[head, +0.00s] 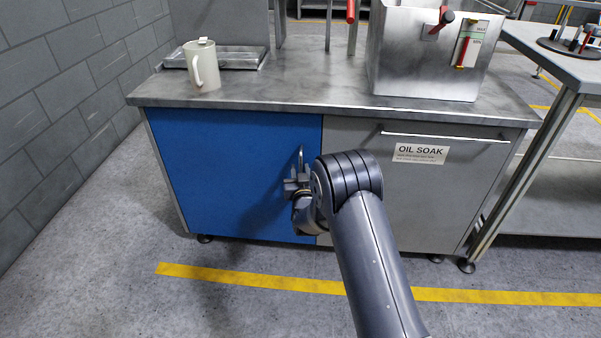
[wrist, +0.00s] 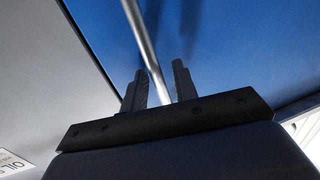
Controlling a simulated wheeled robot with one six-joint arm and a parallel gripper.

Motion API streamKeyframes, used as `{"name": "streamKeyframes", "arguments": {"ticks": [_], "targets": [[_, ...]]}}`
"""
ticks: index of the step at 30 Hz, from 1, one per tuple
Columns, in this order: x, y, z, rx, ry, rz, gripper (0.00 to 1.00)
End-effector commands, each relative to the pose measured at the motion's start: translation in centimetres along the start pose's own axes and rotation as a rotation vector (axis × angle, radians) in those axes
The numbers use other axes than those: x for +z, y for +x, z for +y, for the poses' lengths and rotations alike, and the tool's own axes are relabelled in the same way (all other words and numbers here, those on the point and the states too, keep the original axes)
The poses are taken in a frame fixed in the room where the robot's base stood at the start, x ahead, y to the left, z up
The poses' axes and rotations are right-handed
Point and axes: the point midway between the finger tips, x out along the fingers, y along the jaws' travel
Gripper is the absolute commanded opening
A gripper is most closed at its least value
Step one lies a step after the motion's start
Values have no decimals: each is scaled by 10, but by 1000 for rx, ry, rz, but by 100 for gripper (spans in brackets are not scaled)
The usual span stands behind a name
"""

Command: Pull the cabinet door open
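The blue cabinet door (head: 225,165) is at the left half of the cabinet and looks shut. It carries a thin upright metal bar handle (head: 301,157) near its right edge. My gripper (head: 294,183) is at the handle, in front of the door. In the wrist view the handle (wrist: 143,40) runs down between the two dark fingers (wrist: 160,82) against the blue door (wrist: 230,55). The fingers stand apart, with room beside the bar, so the gripper is open around it. My wrist hides the lower part of the handle in the head view.
A grey OIL SOAK panel (head: 440,185) with a horizontal handle (head: 445,136) is to the right. A mug (head: 205,72), a tray (head: 240,57) and a metal tank (head: 420,75) stand on the worktop (head: 300,92). The floor in front is clear, with a yellow line (head: 250,281).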

Motion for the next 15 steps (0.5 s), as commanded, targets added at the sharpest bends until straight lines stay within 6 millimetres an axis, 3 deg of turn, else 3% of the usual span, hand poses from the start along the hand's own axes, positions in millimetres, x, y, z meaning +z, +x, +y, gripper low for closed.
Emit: {"name": "streamKeyframes", "arguments": {"ticks": [5,15], "targets": [[0,0,0,0,0,0,28],[0,0,0,0,0,0,1]]}}
